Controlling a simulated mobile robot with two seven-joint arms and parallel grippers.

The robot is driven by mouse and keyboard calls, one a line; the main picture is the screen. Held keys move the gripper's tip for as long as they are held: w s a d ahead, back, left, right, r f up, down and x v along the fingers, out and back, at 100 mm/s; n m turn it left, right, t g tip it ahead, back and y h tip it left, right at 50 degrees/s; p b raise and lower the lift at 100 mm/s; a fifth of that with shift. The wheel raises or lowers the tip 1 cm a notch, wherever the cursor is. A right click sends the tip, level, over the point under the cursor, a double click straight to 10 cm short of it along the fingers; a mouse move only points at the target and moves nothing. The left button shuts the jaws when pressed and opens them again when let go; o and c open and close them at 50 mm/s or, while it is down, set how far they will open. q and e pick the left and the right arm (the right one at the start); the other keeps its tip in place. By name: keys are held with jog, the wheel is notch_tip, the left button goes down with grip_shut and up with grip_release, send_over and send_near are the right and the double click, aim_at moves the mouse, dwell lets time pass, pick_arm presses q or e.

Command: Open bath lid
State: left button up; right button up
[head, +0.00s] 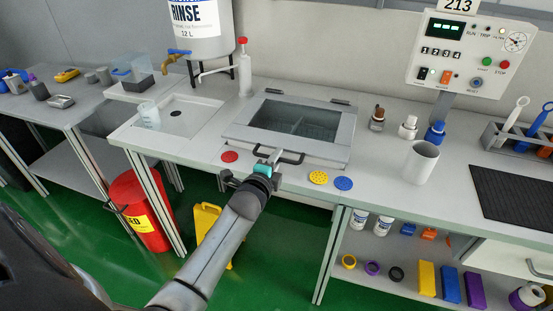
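The bath lid (345,133) is a grey frame with a clear window, set in the bench top at the middle of the head view. It lies flat and looks closed, with hinges along its back edge. A dark bar handle (294,160) runs along its front edge. My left gripper (273,158) is at the left part of this handle, its tip overlapping the bar in the picture. Whether its fingers are closed around the bar is too small to tell. My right gripper is out of view.
A red disc (229,157) lies left of my gripper; yellow (318,177) and blue (343,183) discs lie right. A sink (196,112) and a white bottle (245,75) stand left of the lid. Small bottles (377,121) and a white cup (422,163) stand right.

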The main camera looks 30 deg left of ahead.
pick_arm(q)
grip_shut()
dwell(1.2)
